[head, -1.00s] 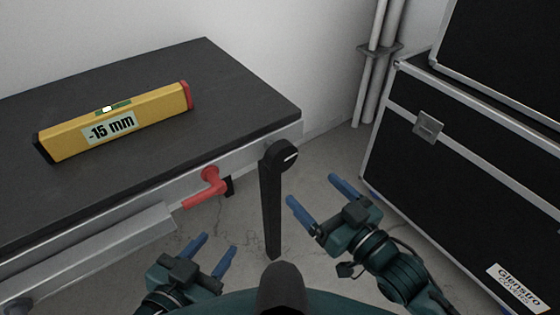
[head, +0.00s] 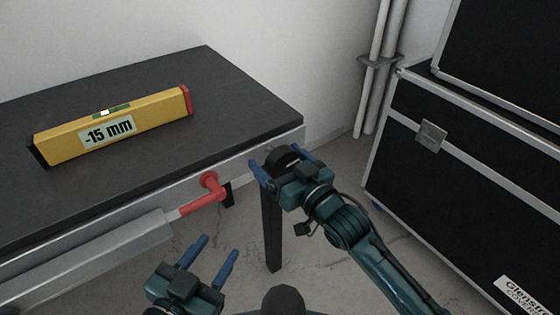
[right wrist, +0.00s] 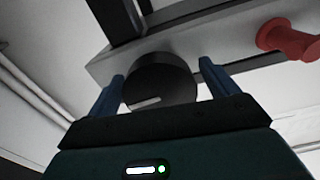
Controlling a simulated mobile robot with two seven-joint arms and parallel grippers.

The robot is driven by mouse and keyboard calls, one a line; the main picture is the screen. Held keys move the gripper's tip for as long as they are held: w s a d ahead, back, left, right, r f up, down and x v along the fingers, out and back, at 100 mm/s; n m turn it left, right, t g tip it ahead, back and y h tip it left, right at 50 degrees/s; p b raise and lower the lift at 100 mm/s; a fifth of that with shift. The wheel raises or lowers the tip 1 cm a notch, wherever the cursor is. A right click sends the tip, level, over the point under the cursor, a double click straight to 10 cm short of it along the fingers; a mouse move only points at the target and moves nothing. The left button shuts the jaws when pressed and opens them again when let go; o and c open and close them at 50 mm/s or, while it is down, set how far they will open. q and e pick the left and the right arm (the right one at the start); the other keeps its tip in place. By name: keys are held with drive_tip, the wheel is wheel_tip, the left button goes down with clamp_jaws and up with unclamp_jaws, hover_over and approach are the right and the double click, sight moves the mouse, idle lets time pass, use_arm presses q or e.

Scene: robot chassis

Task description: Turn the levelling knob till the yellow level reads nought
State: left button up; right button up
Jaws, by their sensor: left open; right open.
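The yellow level (head: 150,120) lies on the dark table top at the left and reads -15 mm. The black levelling knob (head: 283,157) is at the table's near right corner, mostly hidden behind my right gripper in the head view. In the right wrist view the knob (right wrist: 160,82) shows a pale line on its face. My right gripper (head: 283,162) is open, with one blue finger on each side of the knob. I cannot tell whether the fingers touch it. My left gripper (head: 213,252) is open and empty, low in front of the table.
A red handle (head: 208,190) sticks out of the table's front edge, left of the knob, and also shows in the right wrist view (right wrist: 288,40). A black case (head: 470,170) with metal edging stands at the right. Pipes (head: 376,75) run up the back wall.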

drive_tip(key=shift+c, duration=0.3)
drive_tip(key=c, duration=0.9)
drive_tip(key=shift+n+p, duration=0.3)
drive_tip(key=shift+p, duration=0.05)
